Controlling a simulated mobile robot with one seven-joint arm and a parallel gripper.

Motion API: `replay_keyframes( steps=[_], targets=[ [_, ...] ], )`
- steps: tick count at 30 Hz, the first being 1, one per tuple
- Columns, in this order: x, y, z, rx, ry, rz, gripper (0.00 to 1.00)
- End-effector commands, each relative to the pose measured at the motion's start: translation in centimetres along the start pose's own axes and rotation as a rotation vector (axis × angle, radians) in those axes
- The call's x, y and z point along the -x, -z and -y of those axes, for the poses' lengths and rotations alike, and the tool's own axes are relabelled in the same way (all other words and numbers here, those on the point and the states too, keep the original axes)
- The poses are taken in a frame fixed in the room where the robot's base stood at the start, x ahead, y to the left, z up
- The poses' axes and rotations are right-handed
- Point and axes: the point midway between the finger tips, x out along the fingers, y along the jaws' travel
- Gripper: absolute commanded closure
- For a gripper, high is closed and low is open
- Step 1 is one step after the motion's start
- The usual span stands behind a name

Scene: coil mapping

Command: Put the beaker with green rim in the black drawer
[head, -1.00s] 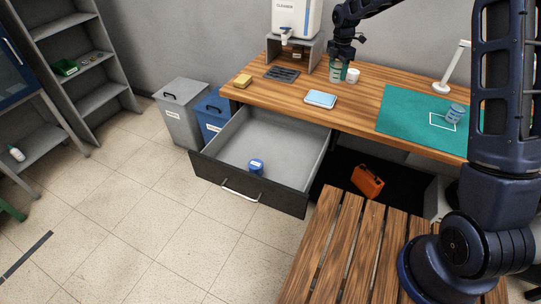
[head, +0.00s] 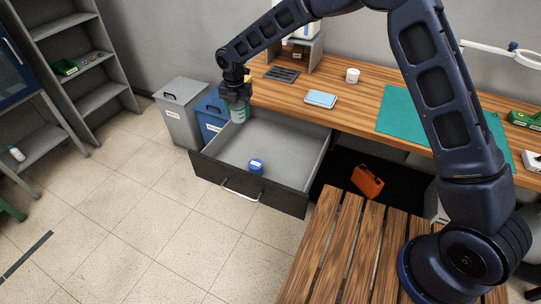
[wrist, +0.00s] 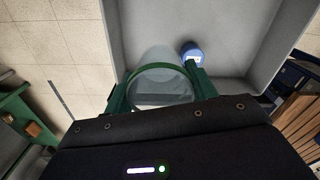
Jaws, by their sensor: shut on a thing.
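My gripper (head: 235,98) is shut on a clear beaker with a green rim (head: 238,115). It holds the beaker over the back left part of the open black drawer (head: 283,203). In the wrist view the beaker (wrist: 158,88) shows between the green fingers, above the drawer's grey floor (wrist: 230,40). I cannot tell from these views how far its base is above the floor. A small blue-lidded container (head: 256,166) lies in the drawer near its front; it also shows in the wrist view (wrist: 191,53).
The drawer's grey floor is clear around the blue-lidded container. A blue bin (head: 211,117) and a grey bin (head: 181,111) stand left of the drawer. A wooden slatted surface (head: 335,240) is at the front right. A white cup (head: 352,75) and light-blue pad (head: 320,99) are on the desk.

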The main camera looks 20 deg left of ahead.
Motion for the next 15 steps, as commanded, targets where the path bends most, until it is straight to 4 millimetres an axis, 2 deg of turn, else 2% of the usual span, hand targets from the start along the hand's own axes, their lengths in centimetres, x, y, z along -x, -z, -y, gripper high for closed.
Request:
replay_keyframes(
  steps=[1, 3, 6, 11, 15],
  targets=[
    [-0.4, 1.3, -1.1, 0.033, -0.001, -0.002, 0.66],
    [-0.7, 2.6, -2.3, 0.069, -0.003, -0.002, 0.66],
    [-0.9, 3.9, -3.4, 0.103, -0.004, -0.002, 0.66],
    [-1.9, 4.8, -4.0, 0.127, -0.004, -0.003, 0.66],
    [-4.4, 4.9, -4.0, 0.128, -0.002, -0.004, 0.66]
  ],
)
